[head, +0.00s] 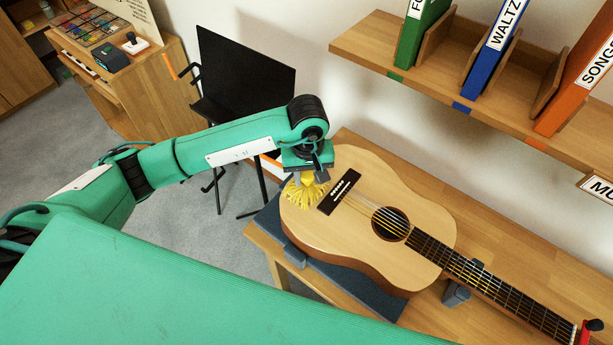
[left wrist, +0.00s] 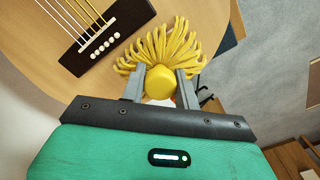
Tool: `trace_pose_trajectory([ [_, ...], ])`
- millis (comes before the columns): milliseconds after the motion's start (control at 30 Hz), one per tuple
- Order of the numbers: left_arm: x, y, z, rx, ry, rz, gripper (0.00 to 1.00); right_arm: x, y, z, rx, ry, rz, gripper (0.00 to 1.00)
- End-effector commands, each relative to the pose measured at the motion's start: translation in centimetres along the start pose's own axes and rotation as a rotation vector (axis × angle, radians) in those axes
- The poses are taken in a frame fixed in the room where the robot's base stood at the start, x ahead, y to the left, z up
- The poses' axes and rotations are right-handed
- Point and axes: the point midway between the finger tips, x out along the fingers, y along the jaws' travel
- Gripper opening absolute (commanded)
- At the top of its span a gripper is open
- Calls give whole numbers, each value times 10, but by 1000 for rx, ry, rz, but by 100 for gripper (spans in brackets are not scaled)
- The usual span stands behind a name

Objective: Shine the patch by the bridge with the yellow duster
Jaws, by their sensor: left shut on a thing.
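The acoustic guitar (head: 350,222) lies face up on a wooden bench, its neck running to the lower right. Its dark bridge (head: 340,191) sits left of the sound hole, and shows at the upper left of the left wrist view (left wrist: 86,38). My left gripper (head: 309,176) is shut on the yellow duster (head: 304,194), whose strands are splayed on or just above the guitar top beside the bridge, near the body's end. In the left wrist view the fingers clasp the duster's round yellow head (left wrist: 160,82). No distinct dull patch shows. My right gripper is not in view.
The guitar rests on a dark mat (head: 372,295) and a neck support (head: 456,292) on the wooden bench (head: 500,262). A shelf (head: 380,55) with upright binders hangs above. A black music stand (head: 246,75) stands behind my left arm.

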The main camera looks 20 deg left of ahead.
Motion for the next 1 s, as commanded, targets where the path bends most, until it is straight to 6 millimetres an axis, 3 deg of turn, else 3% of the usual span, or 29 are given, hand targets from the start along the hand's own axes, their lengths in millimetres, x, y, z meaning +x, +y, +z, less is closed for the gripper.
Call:
trace_pose_trajectory([
  [200, 2, 12, -12, 0, 2, 1, 13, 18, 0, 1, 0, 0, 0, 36],
  [533, 0, 20, -20, 0, 1, 0, 13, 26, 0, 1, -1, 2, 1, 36],
  [1000, 2, 39, -39, 0, 1, 0, 13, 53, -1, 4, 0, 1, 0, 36],
])
